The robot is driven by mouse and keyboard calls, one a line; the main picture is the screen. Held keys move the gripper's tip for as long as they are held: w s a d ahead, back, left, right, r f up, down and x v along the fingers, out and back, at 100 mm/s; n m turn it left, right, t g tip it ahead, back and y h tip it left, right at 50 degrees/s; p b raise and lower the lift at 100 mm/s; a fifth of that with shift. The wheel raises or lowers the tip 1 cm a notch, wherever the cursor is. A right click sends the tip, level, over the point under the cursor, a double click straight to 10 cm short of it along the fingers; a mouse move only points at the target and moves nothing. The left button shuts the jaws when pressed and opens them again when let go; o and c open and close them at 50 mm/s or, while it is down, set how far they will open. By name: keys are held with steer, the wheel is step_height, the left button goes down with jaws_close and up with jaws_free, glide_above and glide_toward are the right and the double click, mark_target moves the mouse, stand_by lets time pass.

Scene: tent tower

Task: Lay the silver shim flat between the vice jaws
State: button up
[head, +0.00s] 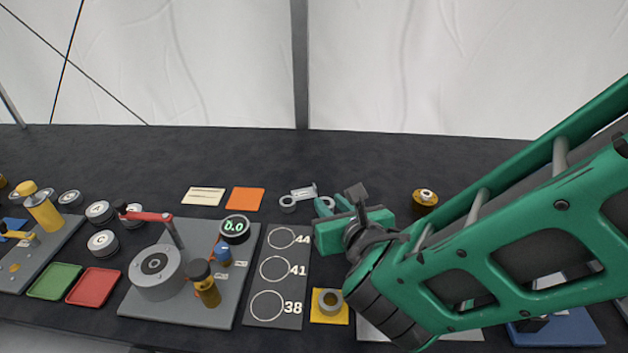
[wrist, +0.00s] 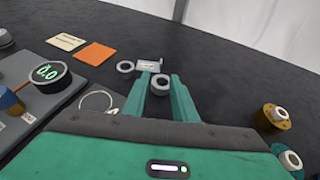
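A small flat silver piece (head: 303,191), which looks like the shim, lies on the dark table beyond my gripper (head: 324,208). It also shows in the wrist view (wrist: 149,66), past the fingertips. A grey ring (head: 287,204) lies at its left. A second grey ring (wrist: 160,84) shows between my two green fingers in the wrist view; the fingers stand apart, and I see no contact with the ring. I cannot clearly make out the vice jaws. A blue base with a dark part (head: 557,328) at the lower right is partly hidden by my arm.
A grey board with circles (head: 257,312) and a grey plate with a red lever and dial (head: 215,312) stand left of my gripper. An orange square (head: 245,198) and a yellow pad with a ring (head: 319,315) lie nearby. The table's back strip is clear.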

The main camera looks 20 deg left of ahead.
mark_target(304, 191)
steer(key=x, duration=0.4)
steer(key=shift+w+a, duration=0.1)
steer(key=shift+w, duration=0.25)
steer(key=shift+x, duration=3.3)
steer(key=shift+f, duration=0.15)
steer(key=shift+s, duration=0.1)
jaws_close()
